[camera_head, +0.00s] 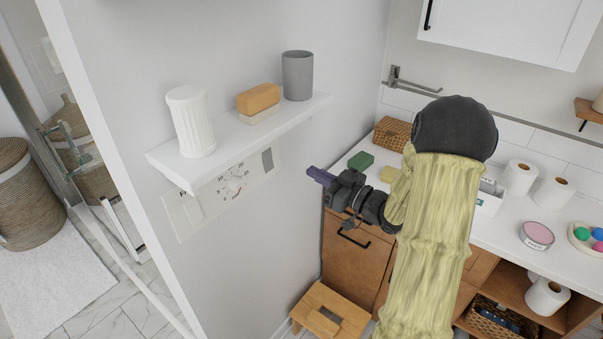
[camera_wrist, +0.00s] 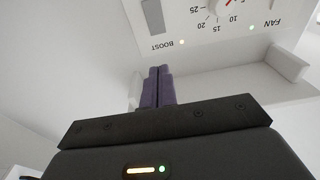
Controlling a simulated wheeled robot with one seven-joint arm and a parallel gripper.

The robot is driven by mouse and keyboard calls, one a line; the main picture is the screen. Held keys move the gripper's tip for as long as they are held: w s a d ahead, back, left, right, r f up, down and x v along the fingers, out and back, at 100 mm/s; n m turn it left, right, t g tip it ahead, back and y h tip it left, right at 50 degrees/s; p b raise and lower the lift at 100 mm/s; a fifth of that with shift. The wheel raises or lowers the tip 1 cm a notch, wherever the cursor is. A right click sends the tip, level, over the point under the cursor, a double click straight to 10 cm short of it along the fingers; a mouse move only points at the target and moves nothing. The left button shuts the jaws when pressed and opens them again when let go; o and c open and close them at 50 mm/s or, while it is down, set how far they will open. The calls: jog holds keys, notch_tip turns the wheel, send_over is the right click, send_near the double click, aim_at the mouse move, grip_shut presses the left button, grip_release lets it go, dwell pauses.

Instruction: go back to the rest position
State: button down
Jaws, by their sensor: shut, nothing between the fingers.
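My gripper (camera_head: 321,176) is in the middle of the head view, at the end of my arm with its yellow-green cover. Its purple fingers point left toward the wall, below the right end of the white shelf. In the wrist view the fingers of my gripper (camera_wrist: 158,87) are shut together with nothing between them. Beyond them is the white control panel (camera_wrist: 205,40) with a dial and the words BOOST and FAN. The same panel (camera_head: 206,212) shows on the wall under the shelf in the head view. The fingers appear apart from it.
The wall shelf (camera_head: 222,150) holds a white ribbed cup (camera_head: 190,122), a soap-like block (camera_head: 258,98) and a grey cup (camera_head: 298,75). A counter with rolls (camera_head: 519,177) and a basket (camera_head: 392,134) lies behind my arm. A wooden stool (camera_head: 318,304) stands below.

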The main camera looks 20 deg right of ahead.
jog(key=shift+s+d, duration=0.2)
dwell(0.4)
notch_tip(320, 180, down, 5)
jog(key=a+m+g+h, duration=0.2)
jog(key=m+g+h, duration=0.2)
jog(key=h, duration=0.5)
jog(key=s+a+f+m+g+h, duration=0.1)
jog(key=s+a+g, duration=0.2)
jog(key=s, duration=0.6)
jog(key=s+a+f+m+g, duration=0.2)
jog(key=s+a+g, duration=0.2)
jog(key=s, duration=0.6)
jog(key=shift+s+g+h, duration=0.25)
jog(key=shift+g+h, duration=0.15)
jog(key=shift+g, duration=0.6)
jog(key=shift+w+f, duration=0.1)
